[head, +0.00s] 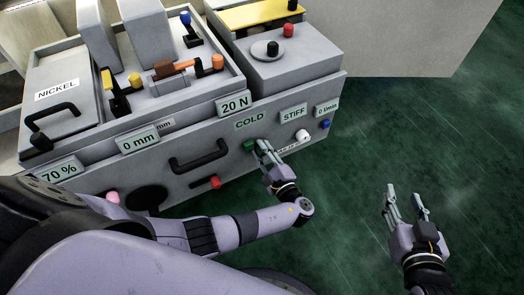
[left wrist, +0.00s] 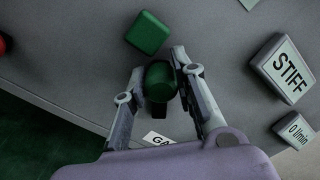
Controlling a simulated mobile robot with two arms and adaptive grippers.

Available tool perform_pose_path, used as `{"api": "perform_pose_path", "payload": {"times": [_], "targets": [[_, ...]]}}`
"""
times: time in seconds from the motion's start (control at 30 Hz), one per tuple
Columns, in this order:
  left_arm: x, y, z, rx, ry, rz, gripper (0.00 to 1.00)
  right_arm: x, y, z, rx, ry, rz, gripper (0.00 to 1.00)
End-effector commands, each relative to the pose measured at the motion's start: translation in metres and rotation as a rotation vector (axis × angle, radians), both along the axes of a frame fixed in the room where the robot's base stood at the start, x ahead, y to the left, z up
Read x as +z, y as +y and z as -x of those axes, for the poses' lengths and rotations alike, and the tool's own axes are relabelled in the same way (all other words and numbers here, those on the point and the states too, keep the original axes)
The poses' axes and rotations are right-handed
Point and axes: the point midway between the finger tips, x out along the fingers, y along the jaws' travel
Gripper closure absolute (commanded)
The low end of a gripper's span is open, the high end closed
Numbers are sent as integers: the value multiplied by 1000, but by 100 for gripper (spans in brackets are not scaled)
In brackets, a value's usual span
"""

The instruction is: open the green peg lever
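The green peg lever (head: 249,146) is on the front face of the grey machine, below the COLD label. In the left wrist view its dark green rounded knob (left wrist: 160,82) lies between my left fingers, with a green square block (left wrist: 148,33) just beyond it. My left gripper (head: 259,145) reaches the lever in the head view; it also shows in the left wrist view (left wrist: 160,66). Its fingers converge on both sides of the knob and appear closed on it. They partly cover the lever in the head view. My right gripper (head: 406,191) is open and empty above the green floor.
Right of the lever are a white knob (head: 303,135) and a blue knob (head: 325,124). To its left are a black handle (head: 199,158) and a red-tipped lever (head: 215,182). The machine's top carries several small levers. The floor (head: 420,130) at right is clear.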

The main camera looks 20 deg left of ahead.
Motion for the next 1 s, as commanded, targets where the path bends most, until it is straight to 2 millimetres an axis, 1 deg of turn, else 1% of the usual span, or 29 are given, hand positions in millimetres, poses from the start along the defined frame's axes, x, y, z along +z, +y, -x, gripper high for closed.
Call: {"api": "perform_pose_path", "payload": {"times": [0.03, 0.3, 0.57, 0.67, 0.77, 1.0], "targets": [[0, 2, 0, 4, 0, -3, 72, 0, 0, 0, 0, 0, 0, 60], [0, 1, 0, 2, 1, -2, 54, 0, 0, 0, 0, 1, 0, 60], [0, 0, 0, 1, 1, -2, 54, 0, 0, 0, -1, 2, 0, 60], [0, -3, 3, 1, 2, -1, 54, 0, -1, 0, -1, 3, 0, 60], [-1, -14, 11, 0, 3, 1, 54, 0, 0, 0, -1, 2, 0, 60], [-1, -54, 41, -1, 4, 1, 54, 0, 0, 0, -1, 2, 1, 60]]}}
